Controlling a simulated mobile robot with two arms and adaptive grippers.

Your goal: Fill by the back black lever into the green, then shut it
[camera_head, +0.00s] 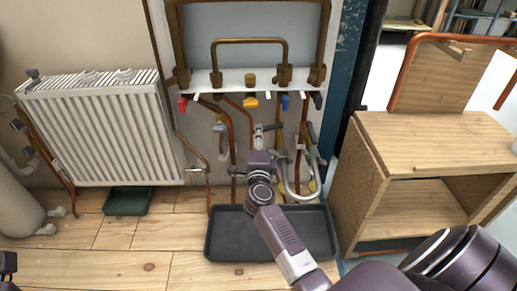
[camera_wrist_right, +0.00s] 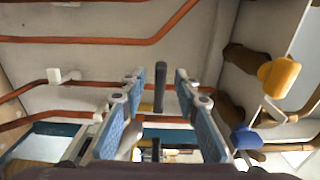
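My right gripper (camera_head: 263,150) is in front of the copper pipes below the white manifold shelf. In the right wrist view its blue-padded fingers (camera_wrist_right: 158,100) are apart, with an upright black lever (camera_wrist_right: 160,75) showing in the gap; I cannot tell whether they touch it. In the head view a black lever (camera_head: 272,127) shows just beyond the gripper; another black lever (camera_head: 311,132) is to its right. The dark green tray (camera_head: 128,203) lies on the floor under the radiator. A dark part at the left edge may be my left gripper (camera_head: 8,263); its fingers cannot be made out.
Red (camera_head: 183,105), yellow (camera_head: 250,102) and blue (camera_head: 285,102) levers hang under the manifold shelf. A grey curved pipe (camera_head: 297,188) is right of my gripper. A dark grey tray (camera_head: 222,245) lies below. A wooden cabinet (camera_head: 440,143) stands at right.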

